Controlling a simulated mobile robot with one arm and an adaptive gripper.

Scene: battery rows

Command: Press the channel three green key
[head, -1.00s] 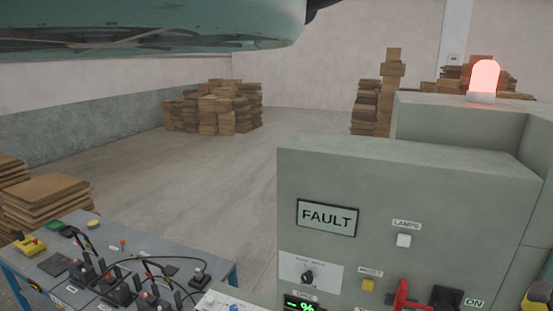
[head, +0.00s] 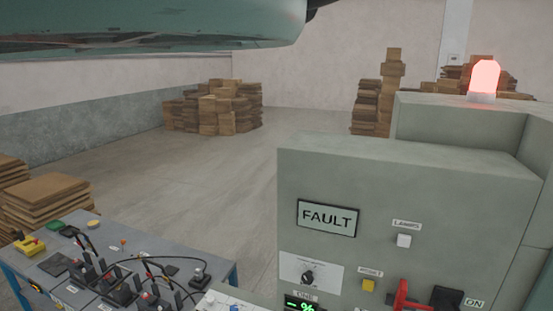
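A grey control cabinet (head: 400,180) stands at the right in the head view. Its display (head: 327,217) reads FAULT. No green key marked channel three can be made out; the lower part of the cabinet is cut off by the frame's bottom edge. A white key (head: 404,241) under a LAMPS label, a yellow key (head: 368,285), a dark rotary knob (head: 308,277), a small green-lit readout (head: 300,303) and a red lever (head: 402,295) show on the front. My gripper is not in view.
A red beacon (head: 484,77) is lit on the cabinet. A workbench (head: 150,245) with black devices and cables stands at lower left. Stacked cartons (head: 225,108) stand at the back, with brown stacks (head: 45,195) at left. The middle floor (head: 190,165) is clear.

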